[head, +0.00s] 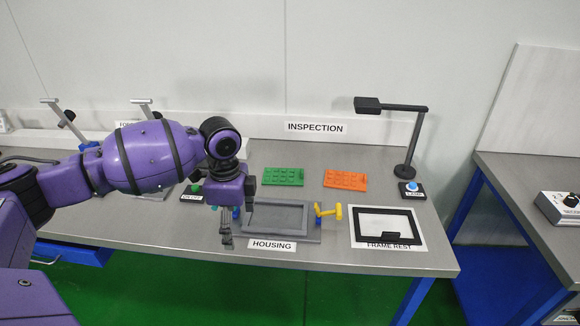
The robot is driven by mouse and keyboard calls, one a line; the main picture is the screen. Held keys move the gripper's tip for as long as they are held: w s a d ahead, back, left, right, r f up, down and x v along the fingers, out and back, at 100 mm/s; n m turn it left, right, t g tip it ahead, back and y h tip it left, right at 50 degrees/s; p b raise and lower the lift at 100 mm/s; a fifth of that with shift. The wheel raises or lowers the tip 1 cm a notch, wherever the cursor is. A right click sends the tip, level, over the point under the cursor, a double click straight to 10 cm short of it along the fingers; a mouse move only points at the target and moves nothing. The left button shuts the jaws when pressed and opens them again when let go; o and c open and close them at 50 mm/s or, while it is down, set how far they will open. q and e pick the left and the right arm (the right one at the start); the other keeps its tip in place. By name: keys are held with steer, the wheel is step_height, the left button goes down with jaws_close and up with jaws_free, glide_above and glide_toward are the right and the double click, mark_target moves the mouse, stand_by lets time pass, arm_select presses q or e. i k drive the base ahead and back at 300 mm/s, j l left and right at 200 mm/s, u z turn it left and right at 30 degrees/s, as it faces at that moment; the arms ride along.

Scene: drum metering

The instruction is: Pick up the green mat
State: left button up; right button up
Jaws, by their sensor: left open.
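The green mat (283,177), a flat rectangle with a raised pattern, lies on the grey bench below the INSPECTION sign. My purple left arm comes in from the left, and its open gripper (227,237) points down at the left edge of the grey housing tray. The gripper is in front of and to the left of the mat, apart from it, with nothing visible in its fingers. My right gripper is not in view.
An orange mat (345,180) lies right of the green one. The grey housing tray (259,232), a yellow part (328,212) and a black frame on the frame rest (385,225) are nearer the front. A black lamp (405,170) stands at back right.

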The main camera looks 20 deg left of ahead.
mark_target(271, 176)
steer(key=i, duration=1.15)
